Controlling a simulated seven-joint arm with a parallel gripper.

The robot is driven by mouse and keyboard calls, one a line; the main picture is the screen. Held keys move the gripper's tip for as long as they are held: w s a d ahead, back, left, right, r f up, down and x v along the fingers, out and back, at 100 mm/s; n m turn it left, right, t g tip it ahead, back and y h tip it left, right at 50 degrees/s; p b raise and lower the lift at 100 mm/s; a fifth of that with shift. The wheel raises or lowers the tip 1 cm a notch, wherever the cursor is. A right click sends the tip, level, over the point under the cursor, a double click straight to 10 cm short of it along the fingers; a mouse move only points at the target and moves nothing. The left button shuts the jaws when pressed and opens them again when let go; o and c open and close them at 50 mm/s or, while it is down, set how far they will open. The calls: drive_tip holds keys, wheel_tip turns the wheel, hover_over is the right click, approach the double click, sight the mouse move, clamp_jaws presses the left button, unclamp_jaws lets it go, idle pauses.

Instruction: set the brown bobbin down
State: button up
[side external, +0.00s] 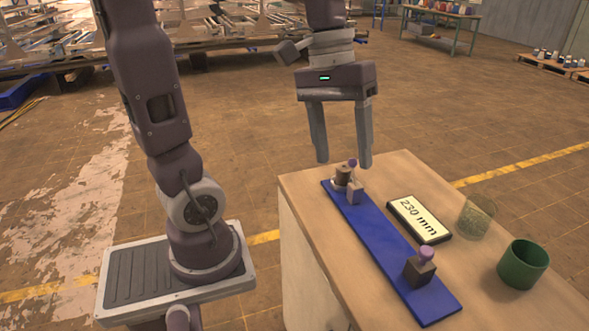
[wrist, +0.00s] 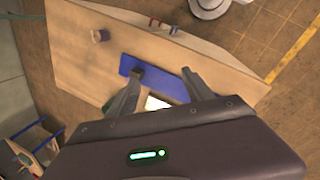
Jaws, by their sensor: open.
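The brown bobbin (side external: 343,175) is a small brown cylinder with a pale flange at its foot. It sits at the far end of the long blue board (side external: 378,238), close beside a small grey-brown block (side external: 354,193) and a purple knob (side external: 352,163). My gripper (side external: 343,163) is open, pointing down, with its fingertips above or around the bobbin's top; I cannot tell the exact depth. In the wrist view my open gripper (wrist: 163,75) shows over the blue board (wrist: 172,84), and I cannot make out the bobbin there.
A dark block with a purple knob (side external: 420,268) stands at the board's near end. Right of the board are a "230 mm" display (side external: 419,220), a see-through mesh cup (side external: 476,217) and a green cup (side external: 523,264). The wooden tabletop (side external: 395,170) is bare behind the display.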

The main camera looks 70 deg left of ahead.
drive_tip(key=s+d+m+t+y, duration=0.2)
drive_tip(key=s+m+t, duration=0.2)
drive_tip(key=s, duration=0.5)
drive_tip(key=f+m, duration=0.1)
drive_tip(key=m, duration=0.1)
drive_tip(key=shift+d+m+t+y, duration=0.15)
drive_tip(key=shift+m+t+y, duration=0.15)
drive_tip(key=shift+y, duration=0.1)
drive_tip(key=shift+r, duration=0.1)
